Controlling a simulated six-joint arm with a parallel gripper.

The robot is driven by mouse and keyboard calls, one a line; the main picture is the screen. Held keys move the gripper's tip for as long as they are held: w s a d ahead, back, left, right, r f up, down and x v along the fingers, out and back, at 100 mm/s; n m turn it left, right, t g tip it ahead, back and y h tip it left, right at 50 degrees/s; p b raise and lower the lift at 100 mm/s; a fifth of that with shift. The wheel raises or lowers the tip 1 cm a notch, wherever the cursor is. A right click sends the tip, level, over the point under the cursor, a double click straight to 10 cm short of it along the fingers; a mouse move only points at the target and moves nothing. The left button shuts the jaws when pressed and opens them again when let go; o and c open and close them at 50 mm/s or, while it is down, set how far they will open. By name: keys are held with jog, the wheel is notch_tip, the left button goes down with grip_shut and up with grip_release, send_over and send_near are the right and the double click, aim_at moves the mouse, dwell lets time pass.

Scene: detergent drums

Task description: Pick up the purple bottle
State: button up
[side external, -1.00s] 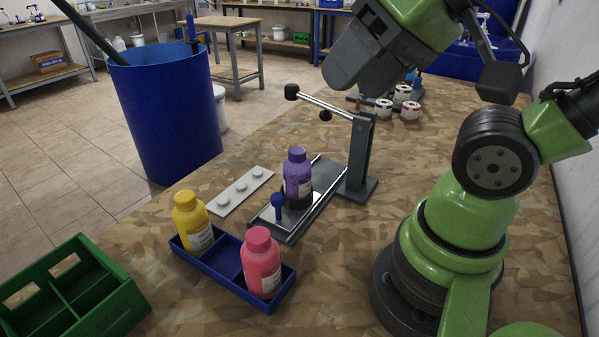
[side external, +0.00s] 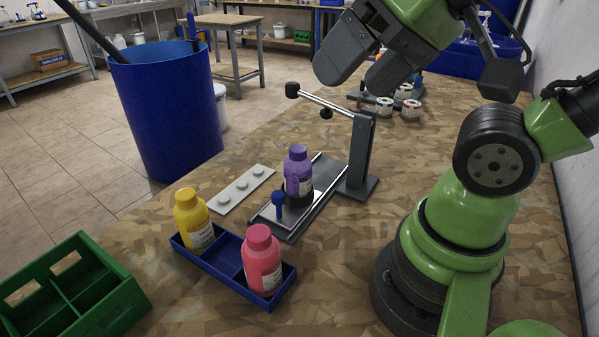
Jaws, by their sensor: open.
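The purple bottle (side external: 298,172) stands upright in a dark round holder on a grey metal fixture plate (side external: 325,190). A small blue knob (side external: 278,204) stands in front of it on the same fixture. My gripper (side external: 348,82) is open and empty, with its two dark grey fingers spread apart. It is well above and beyond the bottle, over the upper middle of the picture, and touches nothing.
The fixture's post (side external: 361,155) carries a bar with dark knobs beside the bottle. A blue tray (side external: 222,258) holds a yellow bottle (side external: 192,220) and a pink bottle (side external: 262,262). A grey strip (side external: 243,190) lies left. A green crate (side external: 70,285) is at lower left.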

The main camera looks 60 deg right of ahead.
jog(key=shift+w, duration=0.1)
jog(key=n+g+h, duration=0.6)
jog(key=n+g, duration=0.1)
jog(key=n, duration=1.6)
send_over(299, 160)
jog(key=a, duration=0.1)
notch_tip(299, 160, down, 14)
jog(key=shift+n+h, duration=0.3)
jog(key=x, duration=0.4)
jog(key=shift+w+a+f, duration=0.1)
jog(key=shift+w+f, duration=0.05)
jog(key=shift+w+a+x, duration=0.1)
jog(key=shift+w+x, duration=0.1)
jog(key=shift+x, duration=1.15)
jog(key=shift+w+a+x, duration=0.15)
jog(key=shift+x, duration=1.25)
jog(key=shift+f, duration=0.1)
jog(key=shift+c, duration=0.4)
jog(key=c, duration=1)
